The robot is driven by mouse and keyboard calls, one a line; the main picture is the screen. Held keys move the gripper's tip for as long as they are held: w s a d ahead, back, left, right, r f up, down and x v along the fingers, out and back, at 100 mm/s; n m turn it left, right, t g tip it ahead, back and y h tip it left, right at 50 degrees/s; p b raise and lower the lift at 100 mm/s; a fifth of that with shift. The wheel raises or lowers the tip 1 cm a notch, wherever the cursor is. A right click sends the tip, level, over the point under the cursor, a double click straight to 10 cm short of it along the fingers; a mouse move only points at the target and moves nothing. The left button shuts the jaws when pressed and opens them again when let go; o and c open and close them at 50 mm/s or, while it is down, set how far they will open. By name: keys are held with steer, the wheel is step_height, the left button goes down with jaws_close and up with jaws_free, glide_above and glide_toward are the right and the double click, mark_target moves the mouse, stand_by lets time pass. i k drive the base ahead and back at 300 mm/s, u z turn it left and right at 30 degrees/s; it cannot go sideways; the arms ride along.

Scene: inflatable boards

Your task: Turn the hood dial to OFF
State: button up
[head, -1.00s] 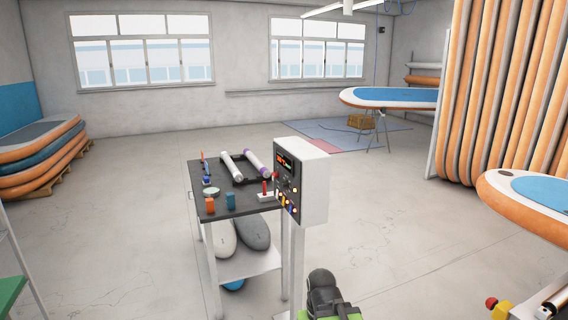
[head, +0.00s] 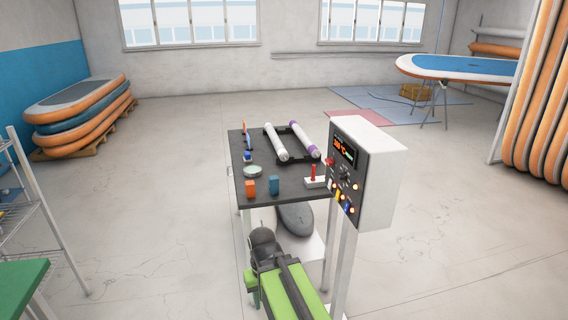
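The control box (head: 378,180) is white with a black front panel and stands on a post beside the dark table. Its panel carries a lit red display (head: 344,151), and a dark round dial (head: 345,173) below it that is probably the hood dial. The dial is too small for me to read its pointer or any OFF mark. Small coloured switches and lit buttons sit around and below the dial. My green and black arm shows at the bottom, in front of the table and left of the box. I cannot make out my gripper's fingers.
The dark table (head: 262,184) left of the box holds rollers, an orange block (head: 250,189), a blue block (head: 274,185) and a red-handled lever (head: 313,175). A wire shelf (head: 40,205) and green surface (head: 18,285) stand at left. Floor right of the box is clear.

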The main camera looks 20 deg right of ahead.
mark_target(342, 175)
steer(key=u, duration=0.55)
steer(key=i, duration=1.2)
steer(key=u, duration=0.3)
